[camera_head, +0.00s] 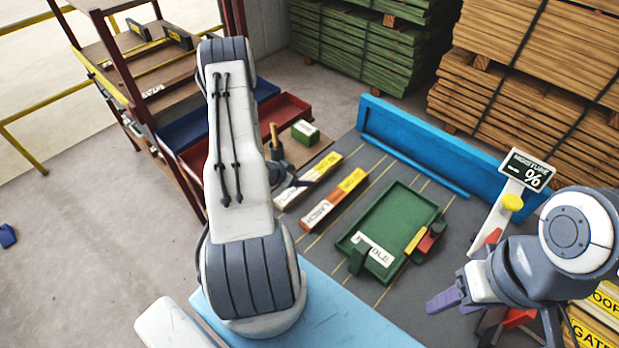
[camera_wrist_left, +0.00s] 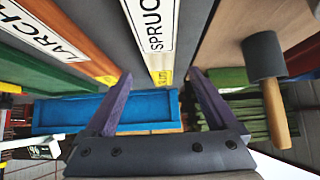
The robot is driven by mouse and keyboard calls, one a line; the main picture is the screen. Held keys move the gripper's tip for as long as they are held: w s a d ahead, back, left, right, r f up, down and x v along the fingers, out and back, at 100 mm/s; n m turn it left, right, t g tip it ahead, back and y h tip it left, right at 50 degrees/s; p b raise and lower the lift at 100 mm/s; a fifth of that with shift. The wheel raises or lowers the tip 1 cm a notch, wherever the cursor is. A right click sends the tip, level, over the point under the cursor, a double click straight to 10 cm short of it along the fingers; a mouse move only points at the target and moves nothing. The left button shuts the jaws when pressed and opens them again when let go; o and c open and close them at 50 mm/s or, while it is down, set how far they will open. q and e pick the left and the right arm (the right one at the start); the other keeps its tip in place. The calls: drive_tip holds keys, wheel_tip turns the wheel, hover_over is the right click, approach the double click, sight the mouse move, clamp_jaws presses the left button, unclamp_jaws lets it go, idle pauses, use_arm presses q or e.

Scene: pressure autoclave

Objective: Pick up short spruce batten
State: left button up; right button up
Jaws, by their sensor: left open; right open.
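The short spruce batten (camera_head: 309,180) lies on the dark bench top, with a white label and a yellow end band. In the left wrist view the spruce batten (camera_wrist_left: 151,35) shows its "SPRUC" lettering, and its yellow end points between my fingers. My left gripper (camera_head: 291,186) is open and empty beside the batten in the head view, partly hidden by its own arm. My right gripper (camera_head: 456,300) is open and empty at the right, away from the batten.
A larch batten (camera_head: 334,200) lies parallel, close to the spruce one. A green tray (camera_head: 395,225) is to its right. A mallet (camera_wrist_left: 264,60) and a green box (camera_head: 305,132) stand on the other side. A blue fence (camera_head: 430,145) closes the far edge; a moisture sign (camera_head: 526,170) stands right.

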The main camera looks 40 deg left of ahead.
sight(310, 177)
use_arm(q)
drive_tip(key=shift+w+d+f+p, duration=0.1)
drive_tip(key=shift+w+f+p, duration=0.3)
drive_tip(key=shift+w, duration=0.1)
drive_tip(key=p+x, duration=0.1)
drive_tip(key=x, duration=0.2)
drive_tip(key=shift+w+f, duration=0.1)
drive_tip(key=shift+f, duration=0.05)
drive_tip(key=shift+w+f+p, duration=0.3)
drive_tip(key=shift+f, duration=0.05)
clamp_jaws()
